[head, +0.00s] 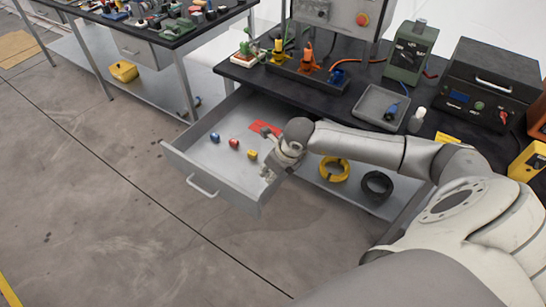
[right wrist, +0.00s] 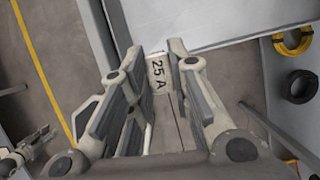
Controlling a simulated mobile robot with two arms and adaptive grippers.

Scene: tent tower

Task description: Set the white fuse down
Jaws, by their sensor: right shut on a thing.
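My right gripper (head: 270,174) is at the right side of the open grey drawer (head: 190,162), by its front corner. In the right wrist view its fingers (right wrist: 160,75) are shut on the white fuse (right wrist: 158,73), marked "25 A". The fuse sits between the fingertips, with floor behind it and the drawer beyond. Its height over the drawer is hard to judge. What looks like my left gripper (right wrist: 28,152) shows at the lower left of the right wrist view, too small to read; the head view does not show it.
In the drawer lie a blue fuse (head: 214,137), a red fuse (head: 234,144), a yellow fuse (head: 252,155) and a red item (head: 265,128). A grey tray (head: 381,106) stands on the black bench. Yellow (head: 334,169) and black (head: 377,185) rings lie on the shelf below.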

